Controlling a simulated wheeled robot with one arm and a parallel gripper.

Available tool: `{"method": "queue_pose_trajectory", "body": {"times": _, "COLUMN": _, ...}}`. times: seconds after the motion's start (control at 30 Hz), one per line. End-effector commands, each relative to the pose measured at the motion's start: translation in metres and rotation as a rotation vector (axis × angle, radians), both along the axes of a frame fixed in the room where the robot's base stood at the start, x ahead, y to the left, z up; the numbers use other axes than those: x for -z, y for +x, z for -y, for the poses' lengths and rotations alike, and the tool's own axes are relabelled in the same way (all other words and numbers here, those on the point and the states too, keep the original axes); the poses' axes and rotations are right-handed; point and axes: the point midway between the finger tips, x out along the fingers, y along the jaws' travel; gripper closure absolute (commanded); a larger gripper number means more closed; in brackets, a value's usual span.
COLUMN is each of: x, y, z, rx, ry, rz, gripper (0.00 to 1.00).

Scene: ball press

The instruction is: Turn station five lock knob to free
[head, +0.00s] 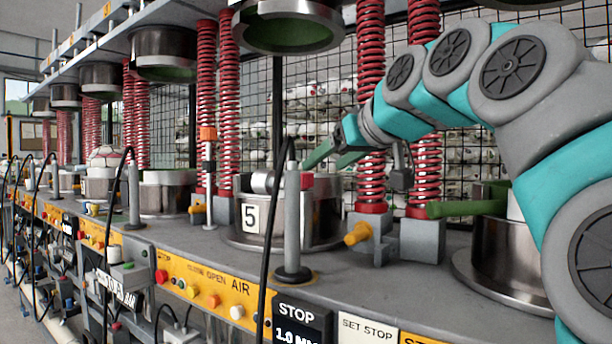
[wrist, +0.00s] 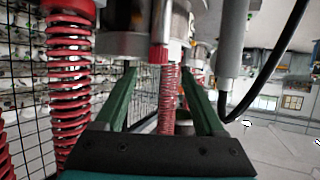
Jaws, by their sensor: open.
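Station five carries a "5" plate (head: 250,217) on its round metal lower mould (head: 325,215). A yellow knob (head: 357,234) sticks out of a grey block at the foot of the red spring column, right of the mould. A short silver cylinder (head: 265,182) and a small red block (head: 307,181) sit above the plate. No lettering shows which part is the lock knob. My gripper (head: 322,158) is open, its green fingers above and behind the mould, apart from the yellow knob. In the wrist view my gripper (wrist: 165,85) shows nothing clearly held between its fingers.
A grey post (head: 292,225) with a black hose stands in front of the mould. Red springs (head: 371,130) rise beside my arm. An upper mould (head: 288,25) hangs overhead. A mould with a green handle (head: 468,208) stands right.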

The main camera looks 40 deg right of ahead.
Motion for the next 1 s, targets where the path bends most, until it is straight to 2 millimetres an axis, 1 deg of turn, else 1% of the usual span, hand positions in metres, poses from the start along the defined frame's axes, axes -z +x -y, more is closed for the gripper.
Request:
{"method": "queue_pose_trajectory", "body": {"times": 0.13, "x": 0.000, "y": 0.001, "z": 0.000, "rx": 0.000, "ry": 0.000, "rz": 0.000, "gripper": 0.29}}
{"method": "queue_pose_trajectory", "body": {"times": 0.27, "x": 0.003, "y": 0.009, "z": 0.001, "rx": 0.000, "ry": 0.000, "rz": 0.000, "gripper": 0.29}}
{"method": "queue_pose_trajectory", "body": {"times": 0.37, "x": 0.007, "y": 0.019, "z": 0.002, "rx": 0.000, "ry": 0.000, "rz": 0.000, "gripper": 0.29}}
{"method": "queue_pose_trajectory", "body": {"times": 0.6, "x": 0.022, "y": 0.053, "z": 0.006, "rx": -0.001, "ry": 0.001, "rz": -0.002, "gripper": 0.29}}
{"method": "queue_pose_trajectory", "body": {"times": 0.73, "x": 0.029, "y": 0.068, "z": 0.007, "rx": -0.001, "ry": 0.001, "rz": -0.005, "gripper": 0.29}}
{"method": "queue_pose_trajectory", "body": {"times": 0.83, "x": 0.030, "y": 0.072, "z": 0.008, "rx": 0.000, "ry": -0.001, "rz": -0.002, "gripper": 0.29}}
{"method": "queue_pose_trajectory", "body": {"times": 1.0, "x": 0.030, "y": 0.072, "z": 0.008, "rx": 0.000, "ry": -0.001, "rz": 0.000, "gripper": 0.29}}
